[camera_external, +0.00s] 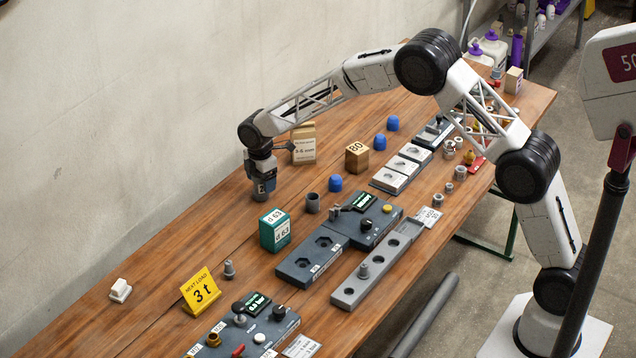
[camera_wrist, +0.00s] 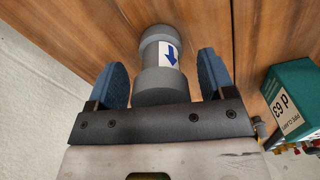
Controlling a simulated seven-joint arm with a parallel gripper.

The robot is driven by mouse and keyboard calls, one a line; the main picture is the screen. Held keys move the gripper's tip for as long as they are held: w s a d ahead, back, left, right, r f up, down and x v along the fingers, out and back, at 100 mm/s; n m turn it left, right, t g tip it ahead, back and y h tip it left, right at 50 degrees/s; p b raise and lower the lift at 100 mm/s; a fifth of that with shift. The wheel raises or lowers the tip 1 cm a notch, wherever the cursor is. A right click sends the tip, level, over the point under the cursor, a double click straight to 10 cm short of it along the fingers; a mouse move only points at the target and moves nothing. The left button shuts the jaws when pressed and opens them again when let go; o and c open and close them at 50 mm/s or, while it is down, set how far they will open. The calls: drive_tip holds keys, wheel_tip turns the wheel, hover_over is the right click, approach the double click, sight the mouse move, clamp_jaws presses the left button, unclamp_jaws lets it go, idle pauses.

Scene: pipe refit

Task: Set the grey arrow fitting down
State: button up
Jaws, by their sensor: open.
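The grey arrow fitting (camera_wrist: 162,62) is a grey pipe piece with thicker ends and a white label with a blue arrow. In the wrist view it stands between the two blue fingers of my gripper (camera_wrist: 163,85), with a visible gap on each side. In the outside view my gripper (camera_external: 262,188) is low over the back of the wooden table, and only the lower end of the fitting (camera_external: 260,197) shows beneath it, at the tabletop. My gripper is open around the fitting.
A green box (camera_external: 274,230) marked "d 63" stands to the right of my gripper; it also shows in the wrist view (camera_wrist: 293,98). A tan block (camera_external: 303,143) stands behind.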

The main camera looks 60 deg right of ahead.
drive_tip(key=shift+r, duration=0.1)
wheel_tip(320, 180, up, 12)
drive_tip(key=shift+r, duration=0.1)
idle(0.6)
idle(0.7)
drive_tip(key=s+d+r+m, duration=0.1)
drive_tip(key=s+r+m, duration=0.1)
drive_tip(key=s+r, duration=0.65)
drive_tip(key=s+d+r+m+t, duration=0.1)
drive_tip(key=s+r+m, duration=0.3)
drive_tip(key=s, duration=0.8)
drive_tip(key=s+d+r+m, duration=0.1)
drive_tip(key=s+r, duration=0.6)
drive_tip(key=s, duration=0.4)
drive_tip(key=s+f+m+t, duration=0.1)
drive_tip(key=s+m, duration=0.7)
drive_tip(key=s, duration=2.7)
drive_tip(key=shift+d+f+t, duration=0.3)
drive_tip(key=shift+d+f, duration=0.15)
drive_tip(key=shift+f, duration=0.35)
